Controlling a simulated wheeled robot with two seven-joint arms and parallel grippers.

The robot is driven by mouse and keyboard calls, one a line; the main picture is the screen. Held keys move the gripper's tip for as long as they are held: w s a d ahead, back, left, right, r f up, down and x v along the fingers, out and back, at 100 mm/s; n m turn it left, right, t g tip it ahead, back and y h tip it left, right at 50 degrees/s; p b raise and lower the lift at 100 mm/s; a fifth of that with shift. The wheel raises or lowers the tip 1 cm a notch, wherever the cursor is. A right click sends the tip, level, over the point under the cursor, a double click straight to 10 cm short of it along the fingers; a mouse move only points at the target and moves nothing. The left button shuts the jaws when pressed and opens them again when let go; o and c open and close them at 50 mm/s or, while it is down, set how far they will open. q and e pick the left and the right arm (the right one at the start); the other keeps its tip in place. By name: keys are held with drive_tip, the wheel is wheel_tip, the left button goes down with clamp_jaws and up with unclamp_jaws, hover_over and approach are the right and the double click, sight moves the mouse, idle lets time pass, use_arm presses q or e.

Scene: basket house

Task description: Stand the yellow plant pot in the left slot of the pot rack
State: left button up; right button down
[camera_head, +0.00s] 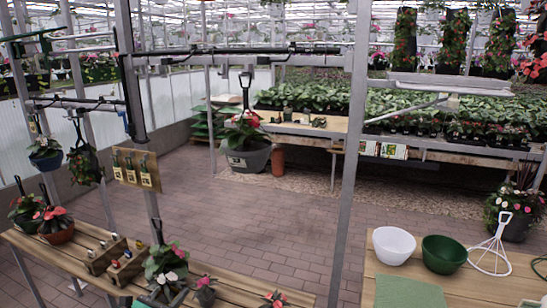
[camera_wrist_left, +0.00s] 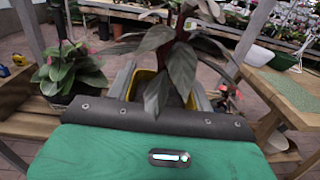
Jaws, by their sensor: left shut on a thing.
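The yellow plant pot (camera_wrist_left: 146,82) shows in the left wrist view, partly hidden by the broad dark leaves of its plant (camera_wrist_left: 172,62). My left gripper (camera_wrist_left: 160,88) is shut on it, with a grey finger on each side. The pot's base is hidden by the gripper body, so I cannot tell its height above the bench. In the head view I cannot clearly make out the left gripper or the yellow pot. I cannot identify the pot rack or its left slot with certainty. My right gripper is not in view.
The wooden bench (camera_head: 72,262) at lower left holds several potted plants, including a leafy one (camera_head: 165,262), and small wooden holders (camera_head: 105,255). A metal post (camera_head: 347,180) rises at its right. The right bench carries a white bowl (camera_head: 393,246) and green bowl (camera_head: 443,255).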

use_arm(q)
drive_tip(key=s+a+r+n+y, duration=0.1)
drive_tip(key=a+r, duration=0.2)
drive_tip(key=a, duration=0.7)
drive_tip(key=a+r, duration=0.3)
drive_tip(key=a, duration=0.7)
drive_tip(key=s+d+f+n+t+y, duration=0.1)
drive_tip(key=s+d+n+y, duration=0.15)
drive_tip(key=s+d, duration=1.85)
drive_tip(key=d+n+y, duration=0.1)
drive_tip(key=d+y, duration=0.2)
drive_tip(key=d, duration=0.3)
drive_tip(key=shift+s+d, duration=0.3)
drive_tip(key=shift+d, duration=0.05)
